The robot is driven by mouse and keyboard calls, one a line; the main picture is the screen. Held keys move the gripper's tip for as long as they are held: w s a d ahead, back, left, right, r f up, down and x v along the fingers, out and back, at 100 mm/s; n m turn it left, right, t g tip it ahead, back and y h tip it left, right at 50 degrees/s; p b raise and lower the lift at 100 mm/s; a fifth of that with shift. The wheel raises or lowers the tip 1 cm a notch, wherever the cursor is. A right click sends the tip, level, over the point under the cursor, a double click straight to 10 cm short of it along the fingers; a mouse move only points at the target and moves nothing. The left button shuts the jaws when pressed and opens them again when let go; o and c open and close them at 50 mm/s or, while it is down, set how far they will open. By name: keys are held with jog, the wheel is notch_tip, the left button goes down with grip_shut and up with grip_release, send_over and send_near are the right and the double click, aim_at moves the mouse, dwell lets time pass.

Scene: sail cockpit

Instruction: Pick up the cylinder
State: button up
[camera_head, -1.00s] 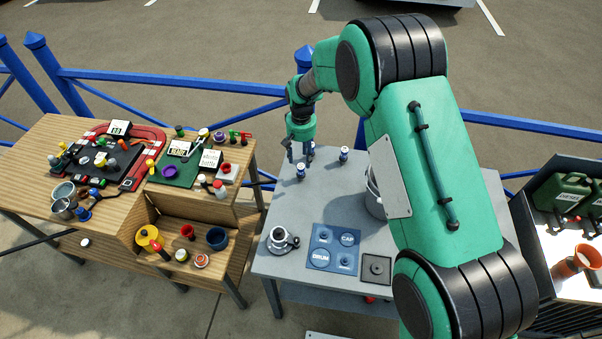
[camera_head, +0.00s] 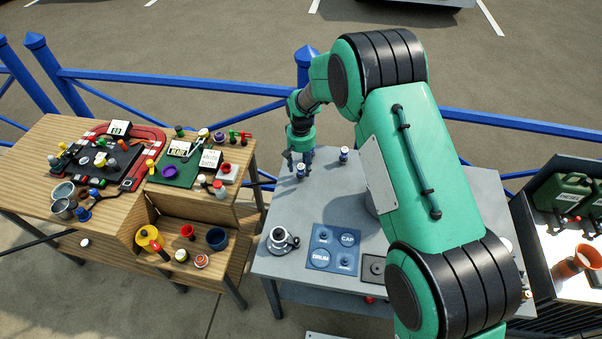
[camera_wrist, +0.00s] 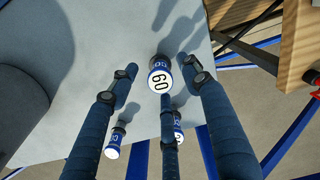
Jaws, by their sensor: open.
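A small blue-and-white cylinder (camera_head: 300,171) stands upright near the left back of the grey table (camera_head: 284,204). Two similar cylinders stand nearby, one (camera_wrist: 114,143) to the lower left and one (camera_wrist: 178,124) partly behind a finger.
A wooden bench (camera_head: 120,215) full of parts stands left. Blue railing (camera_head: 190,87) runs behind. My arm hides the table's right middle.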

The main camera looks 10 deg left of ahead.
jog(key=shift+f, duration=0.95)
grip_shut()
jog(key=shift+r, duration=0.15)
jog(key=shift+r, duration=0.55)
jog(key=shift+s+d+r, duration=0.1)
jog(key=shift+s+r, duration=0.05)
jog(key=shift+r, duration=0.45)
jog(key=shift+s+d+r, duration=0.1)
jog(key=shift+s+r, duration=0.05)
jog(key=shift+r, duration=0.4)
jog(key=s+d, duration=0.3)
jog(key=s, duration=0.4)
jog(key=s+d+r, duration=0.1)
jog(key=s+d, duration=0.2)
jog(key=s, duration=0.3)
jog(key=shift+s+d+r, duration=0.2)
jog(key=shift+s+d, duration=0.05)
jog(key=shift+s, duration=0.15)
